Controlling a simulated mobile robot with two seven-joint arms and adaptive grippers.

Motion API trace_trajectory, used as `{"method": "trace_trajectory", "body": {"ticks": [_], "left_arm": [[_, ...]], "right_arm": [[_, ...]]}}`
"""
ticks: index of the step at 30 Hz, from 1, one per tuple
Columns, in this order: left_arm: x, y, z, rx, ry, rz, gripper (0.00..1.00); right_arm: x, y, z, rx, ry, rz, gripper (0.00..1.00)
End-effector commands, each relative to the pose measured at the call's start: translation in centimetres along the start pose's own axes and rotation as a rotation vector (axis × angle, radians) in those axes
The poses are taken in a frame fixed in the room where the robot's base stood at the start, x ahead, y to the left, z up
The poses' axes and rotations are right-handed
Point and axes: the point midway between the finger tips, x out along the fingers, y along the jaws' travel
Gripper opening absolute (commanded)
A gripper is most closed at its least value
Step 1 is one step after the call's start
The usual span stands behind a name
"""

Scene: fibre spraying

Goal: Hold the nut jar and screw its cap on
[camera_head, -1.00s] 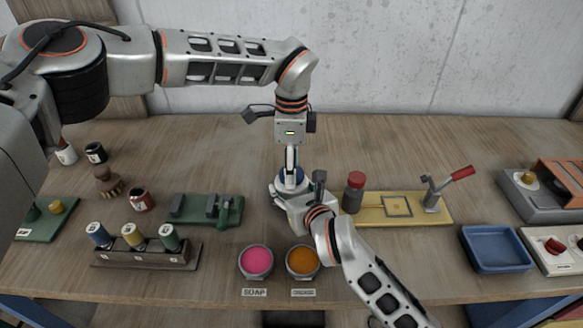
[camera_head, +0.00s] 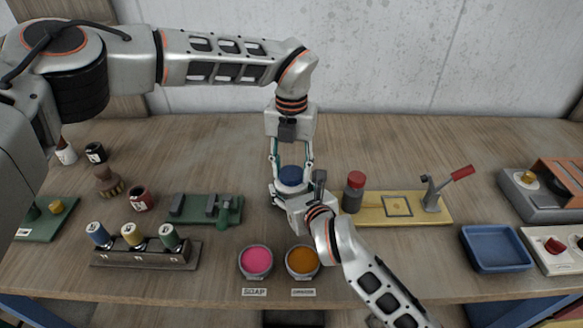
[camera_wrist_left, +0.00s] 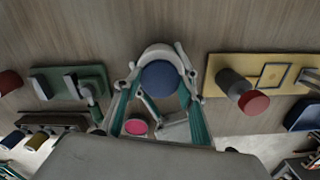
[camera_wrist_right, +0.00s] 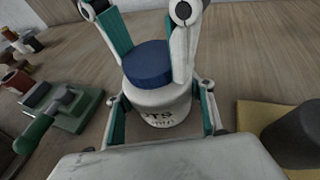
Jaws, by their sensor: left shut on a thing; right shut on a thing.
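The white nut jar (camera_wrist_right: 158,104) stands upright in the right wrist view, its printed lettering partly hidden. Its dark blue cap (camera_head: 291,175) sits on top of the jar mouth; it also shows in the left wrist view (camera_wrist_left: 159,79) and the right wrist view (camera_wrist_right: 148,60). I cannot tell how tight the cap is. My left gripper (camera_head: 291,172) points straight down from above, its two fingers shut on opposite sides of the cap. My right gripper (camera_head: 287,195) reaches in from the front right and is shut around the jar body, which it mostly hides in the head view.
A yellow board (camera_head: 385,217) with a red-capped dark bottle (camera_head: 354,192) stands close right of the jar. A green fixture (camera_head: 190,216) lies to the left. Pink (camera_head: 256,261) and orange (camera_head: 302,262) bowls are in front. The table behind is clear.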

Motion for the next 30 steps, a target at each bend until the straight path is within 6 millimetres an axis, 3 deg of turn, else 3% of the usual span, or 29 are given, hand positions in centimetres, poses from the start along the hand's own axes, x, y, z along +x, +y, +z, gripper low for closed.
{"method": "trace_trajectory", "body": {"ticks": [24,30], "left_arm": [[0.12,0.04,0.02,1.459,0.001,0.001,0.15],[0.13,0.03,0.03,1.738,0.001,0.001,0.15]], "right_arm": [[0.01,-0.07,0.01,0.0,0.0,-0.001,0.0],[0.01,-0.07,0.01,0.0,0.0,-0.001,0.0]]}}
